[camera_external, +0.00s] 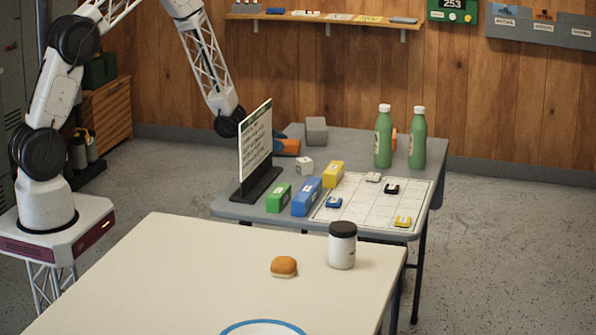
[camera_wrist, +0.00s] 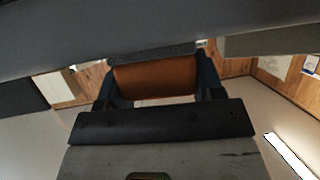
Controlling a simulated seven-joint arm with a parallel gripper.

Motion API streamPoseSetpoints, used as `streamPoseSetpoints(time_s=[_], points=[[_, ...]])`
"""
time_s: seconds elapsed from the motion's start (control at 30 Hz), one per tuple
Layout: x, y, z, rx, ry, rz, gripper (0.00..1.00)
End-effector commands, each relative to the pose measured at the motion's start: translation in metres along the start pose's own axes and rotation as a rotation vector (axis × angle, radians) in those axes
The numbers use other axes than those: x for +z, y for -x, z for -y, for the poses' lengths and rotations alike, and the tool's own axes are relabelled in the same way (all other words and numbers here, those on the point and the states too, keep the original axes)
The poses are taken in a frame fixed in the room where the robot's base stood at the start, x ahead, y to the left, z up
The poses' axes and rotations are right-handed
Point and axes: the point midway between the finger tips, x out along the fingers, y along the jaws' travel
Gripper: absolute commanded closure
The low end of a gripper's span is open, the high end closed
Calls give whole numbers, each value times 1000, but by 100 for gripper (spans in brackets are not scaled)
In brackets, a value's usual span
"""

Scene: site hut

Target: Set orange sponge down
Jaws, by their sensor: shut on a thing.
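The orange sponge (camera_wrist: 155,77) is between the two dark fingers of my gripper (camera_wrist: 155,85) in the wrist view. My gripper is shut on it. In the external view, my arm reaches behind the standing white sign (camera_external: 255,142), which hides most of the gripper. An orange piece (camera_external: 288,147), which looks like the sponge, shows just right of the sign, low at the grey table's (camera_external: 350,145) back left. I cannot tell whether it touches the tabletop.
Near it are a grey block (camera_external: 316,131) and a white cube (camera_external: 304,166). Two green bottles (camera_external: 383,140) stand at the back, partly hiding another orange thing (camera_external: 393,138). A cream table (camera_external: 190,270) is in front.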

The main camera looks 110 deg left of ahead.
Motion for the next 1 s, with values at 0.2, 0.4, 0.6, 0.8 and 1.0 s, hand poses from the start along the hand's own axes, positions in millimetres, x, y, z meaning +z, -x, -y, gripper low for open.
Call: streamPoseSetpoints(time_s=[0.2,0.4,0.6,0.8,1.0], points=[[3,-1,0,0,-1,-1,61],[4,-2,0,0,-1,-1,61],[6,-2,0,0,-1,-1,31],[6,-2,0,0,-1,-1,14],[6,-3,0,0,-1,-1,14]])
